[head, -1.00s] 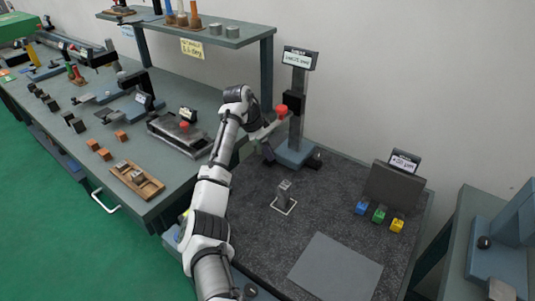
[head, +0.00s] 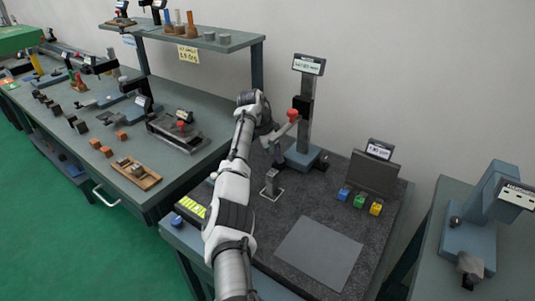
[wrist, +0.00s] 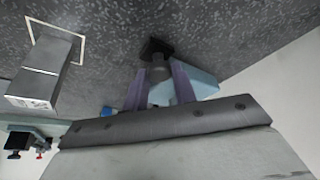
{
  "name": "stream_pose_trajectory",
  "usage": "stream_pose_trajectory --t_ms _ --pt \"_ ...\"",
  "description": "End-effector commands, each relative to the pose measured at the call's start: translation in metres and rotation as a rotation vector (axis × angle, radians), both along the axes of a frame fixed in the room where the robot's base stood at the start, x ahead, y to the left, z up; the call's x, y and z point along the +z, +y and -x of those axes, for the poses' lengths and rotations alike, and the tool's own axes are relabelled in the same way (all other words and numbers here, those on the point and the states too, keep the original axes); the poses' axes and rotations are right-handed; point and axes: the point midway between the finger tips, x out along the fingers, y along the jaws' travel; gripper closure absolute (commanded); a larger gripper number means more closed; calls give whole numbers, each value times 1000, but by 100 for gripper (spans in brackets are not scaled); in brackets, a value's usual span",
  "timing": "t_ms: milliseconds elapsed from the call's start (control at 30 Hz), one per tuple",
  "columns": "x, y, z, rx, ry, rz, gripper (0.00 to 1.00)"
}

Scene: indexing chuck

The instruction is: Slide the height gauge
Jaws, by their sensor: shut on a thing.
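The height gauge is a dark column (head: 304,120) on a blue base (head: 303,158), standing upright on the dark granite plate (head: 235,215). It has a display on top and a red ball (head: 292,115) at its side. My gripper (head: 276,155) is low at the left side of the base. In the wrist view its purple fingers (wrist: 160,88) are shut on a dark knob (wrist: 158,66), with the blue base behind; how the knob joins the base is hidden. A metal block (head: 271,182) stands in a white outlined square, left of and in front of the gauge.
Blue, green and yellow blocks (head: 359,201) stand before a dark display stand (head: 372,175) to the right. A flat grey sheet (head: 318,252) lies on the plate's front. A long bench (head: 150,190) with a shelf is at left, another bench (head: 425,262) at right.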

Motion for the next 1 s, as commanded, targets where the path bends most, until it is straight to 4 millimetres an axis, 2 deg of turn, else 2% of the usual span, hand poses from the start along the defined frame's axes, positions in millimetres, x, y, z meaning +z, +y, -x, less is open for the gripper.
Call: stream_pose_trajectory --t_ms 100,433,467,600,867,1000 --pt "3 -9 0 -3 -5 4 100" --pt "2 -12 1 -4 1 5 100" --pt "2 -12 1 -4 1 5 72" --pt "1 -11 1 -3 1 3 54" --pt "1 -10 0 0 0 2 52" --pt "8 -6 0 1 -3 3 52"
